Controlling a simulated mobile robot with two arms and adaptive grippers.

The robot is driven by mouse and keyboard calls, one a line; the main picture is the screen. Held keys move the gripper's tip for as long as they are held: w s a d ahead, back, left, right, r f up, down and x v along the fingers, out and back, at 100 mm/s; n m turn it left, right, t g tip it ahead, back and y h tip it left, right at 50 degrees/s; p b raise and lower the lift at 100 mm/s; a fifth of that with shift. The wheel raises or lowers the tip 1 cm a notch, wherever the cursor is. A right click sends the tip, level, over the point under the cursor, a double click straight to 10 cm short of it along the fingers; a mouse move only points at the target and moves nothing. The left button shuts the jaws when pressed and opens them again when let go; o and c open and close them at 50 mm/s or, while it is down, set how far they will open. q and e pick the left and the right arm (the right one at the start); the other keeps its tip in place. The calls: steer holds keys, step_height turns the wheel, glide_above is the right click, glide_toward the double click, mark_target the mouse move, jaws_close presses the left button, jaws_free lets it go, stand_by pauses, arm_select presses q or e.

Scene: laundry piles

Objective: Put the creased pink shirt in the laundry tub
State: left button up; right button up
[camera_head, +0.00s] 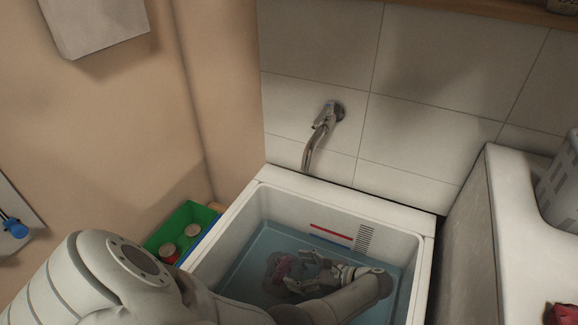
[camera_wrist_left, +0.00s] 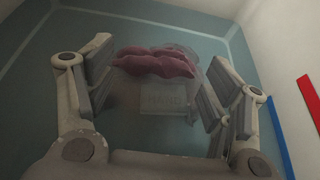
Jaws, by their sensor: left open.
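The laundry tub (camera_head: 230,235) is a white square basin with bluish water or a blue-grey bottom, below the wall tap. The pink shirt (camera_head: 281,268) lies crumpled inside the tub, next to my left gripper. My left gripper (camera_head: 296,273) reaches down into the tub from the left. In the left wrist view the shirt (camera_wrist_left: 155,62) shows between and beyond the two open fingers, and the fingers look apart from it. A pale, see-through shape with faint lettering (camera_wrist_left: 162,98) lies by the shirt; I cannot tell what it is. My right gripper is not in view.
A chrome tap (camera_head: 322,130) sticks out of the tiled wall above the tub. A green crate (camera_head: 163,233) with jars stands left of the tub. A white counter (camera_head: 520,215) with a grey basket (camera_head: 562,190) and a red item (camera_head: 562,315) is on the right.

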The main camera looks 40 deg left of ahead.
arm_select(q)
steer(key=v, duration=0.3)
steer(key=shift+d, duration=0.1)
stand_by(0.4)
